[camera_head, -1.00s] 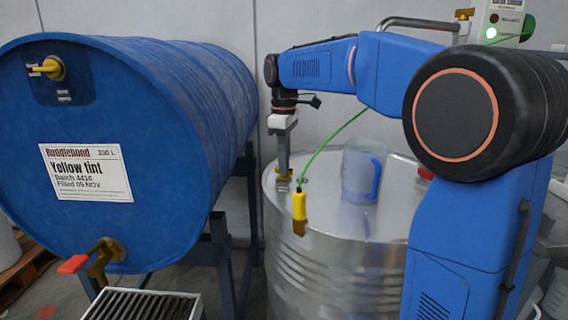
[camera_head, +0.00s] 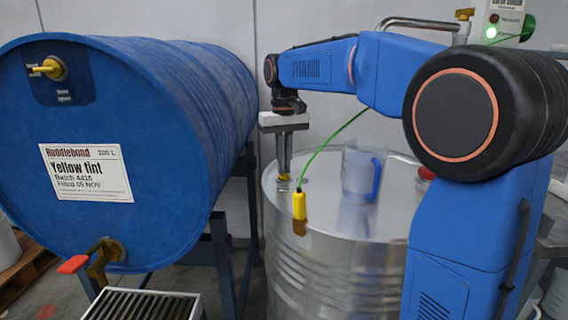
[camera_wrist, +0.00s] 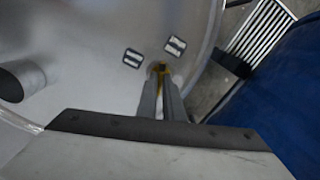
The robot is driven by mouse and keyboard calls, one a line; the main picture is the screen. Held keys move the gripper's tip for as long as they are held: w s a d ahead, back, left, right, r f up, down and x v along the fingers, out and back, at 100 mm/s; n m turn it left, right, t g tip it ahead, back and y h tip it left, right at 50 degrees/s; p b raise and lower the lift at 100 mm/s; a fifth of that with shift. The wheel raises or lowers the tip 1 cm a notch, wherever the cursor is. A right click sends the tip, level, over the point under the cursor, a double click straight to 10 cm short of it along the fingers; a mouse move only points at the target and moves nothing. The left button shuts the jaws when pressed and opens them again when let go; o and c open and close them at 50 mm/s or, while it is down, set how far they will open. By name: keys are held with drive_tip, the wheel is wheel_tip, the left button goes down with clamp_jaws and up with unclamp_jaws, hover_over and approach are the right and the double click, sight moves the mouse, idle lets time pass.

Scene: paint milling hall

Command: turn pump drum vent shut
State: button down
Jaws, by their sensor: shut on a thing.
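The steel pump drum (camera_head: 330,260) stands upright in the middle of the head view. Its small yellow vent (camera_head: 283,178) is on the lid near the left rim. My gripper (camera_head: 284,173) reaches straight down to the vent and is shut on it. In the wrist view the fingers (camera_wrist: 162,85) close around the yellow vent (camera_wrist: 161,67), and the fingers hide part of it. Two small label plates, a left one (camera_wrist: 132,57) and a right one (camera_wrist: 175,46), lie on the lid beside the vent; their words are too small to read.
A clear jug with a blue handle (camera_head: 357,172) stands on the lid. A yellow clamp (camera_head: 299,206) on a green cable hangs at the drum's front. A blue Yellow tint drum (camera_head: 140,150) lies at left with its own yellow valve (camera_head: 48,68), a red-handled tap (camera_head: 75,264) and a grate (camera_head: 145,305).

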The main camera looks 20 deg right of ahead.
drive_tip(key=shift+m, duration=2)
drive_tip(key=c, duration=1.9)
unclamp_jaws()
drive_tip(key=shift+r, duration=0.1)
wheel_tip(320, 180, up, 17)
drive_tip(key=shift+r, duration=0.15)
